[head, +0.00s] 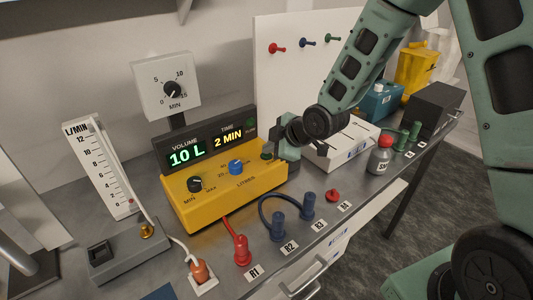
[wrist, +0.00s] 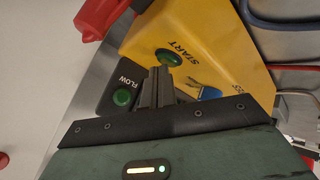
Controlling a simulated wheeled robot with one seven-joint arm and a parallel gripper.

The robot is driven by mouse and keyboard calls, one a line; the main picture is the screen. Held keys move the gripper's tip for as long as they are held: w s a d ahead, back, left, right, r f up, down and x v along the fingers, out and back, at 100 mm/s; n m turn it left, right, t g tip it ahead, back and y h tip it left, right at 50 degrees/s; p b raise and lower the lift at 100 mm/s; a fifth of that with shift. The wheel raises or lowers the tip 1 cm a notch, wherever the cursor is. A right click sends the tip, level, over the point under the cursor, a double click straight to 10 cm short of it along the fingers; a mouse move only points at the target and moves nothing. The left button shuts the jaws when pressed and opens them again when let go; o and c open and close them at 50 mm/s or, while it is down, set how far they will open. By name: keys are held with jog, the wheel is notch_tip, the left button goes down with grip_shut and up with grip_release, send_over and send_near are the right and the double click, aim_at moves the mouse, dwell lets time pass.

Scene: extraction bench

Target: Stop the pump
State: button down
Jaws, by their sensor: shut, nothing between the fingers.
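The yellow pump (head: 225,190) stands on the bench, with a display above it reading 10 L and 2 MIN. It carries a black knob (head: 195,184), a blue knob (head: 236,166) and a green button (head: 266,156) at its right end. In the wrist view the green button (wrist: 168,57) is labelled START, and a green round FLOW light (wrist: 122,97) is beside it. My gripper (head: 277,152) is shut and empty at the pump's right end. In the wrist view its fingertips (wrist: 160,70) are right by the START button; I cannot tell whether they touch it.
A flow meter (head: 103,165) and dial timer (head: 166,86) stand left and behind. Red (head: 241,250) and blue (head: 279,228) plugs line the front edge. A white box (head: 342,146) and a grey bottle (head: 379,160) stand right of my gripper.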

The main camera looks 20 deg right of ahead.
aim_at(270, 156)
jog(key=shift+r+p, duration=0.45)
jog(key=shift+r, duration=0.3)
jog(key=shift+r+p, duration=1.85)
jog(key=shift+r, duration=0.65)
